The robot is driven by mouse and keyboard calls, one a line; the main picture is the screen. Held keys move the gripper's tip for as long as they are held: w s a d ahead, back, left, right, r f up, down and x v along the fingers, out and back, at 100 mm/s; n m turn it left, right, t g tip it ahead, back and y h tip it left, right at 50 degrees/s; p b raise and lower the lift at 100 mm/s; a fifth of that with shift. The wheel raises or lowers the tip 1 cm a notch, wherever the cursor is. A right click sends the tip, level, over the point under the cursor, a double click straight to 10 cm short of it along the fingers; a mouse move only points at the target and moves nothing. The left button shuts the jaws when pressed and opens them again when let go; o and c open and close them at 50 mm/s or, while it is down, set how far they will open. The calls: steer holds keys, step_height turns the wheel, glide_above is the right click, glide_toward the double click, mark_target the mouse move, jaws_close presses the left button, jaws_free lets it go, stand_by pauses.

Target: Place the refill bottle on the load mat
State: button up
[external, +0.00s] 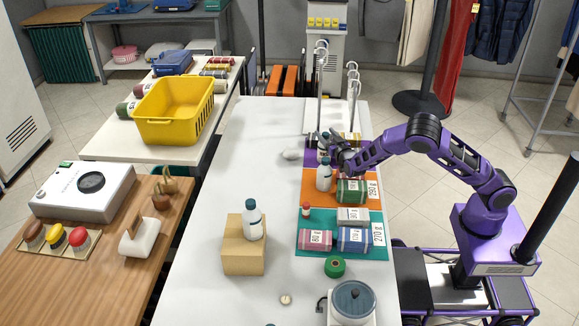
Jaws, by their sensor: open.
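Two white bottles with dark caps are in view, and I cannot tell by label which is the refill bottle. One bottle (253,221) stands upright on a cardboard box (243,262). The other bottle (323,178) stands upright at the left edge of the orange mat (365,202). A purple mat (311,158) lies behind the orange one and a teal mat (313,253) in front; no marking shows which is the load mat. My gripper (328,143) is open, just above and behind the bottle on the orange mat. Contact between them is unclear.
Rolled, tagged textiles (354,238) and a small red-capped bottle (306,211) occupy the mats. Hooked metal stands (321,85) rise behind my gripper. The white table's left side is mostly clear.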

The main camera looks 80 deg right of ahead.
steer(key=s+a+r+p, duration=0.1)
steer(key=s+a+r, duration=0.1)
steer(key=a+r, duration=0.2)
step_height(320, 180, up, 3)
steer(key=shift+f+p, duration=0.1)
steer(key=shift+p, duration=0.2)
steer(key=shift+a, duration=0.15)
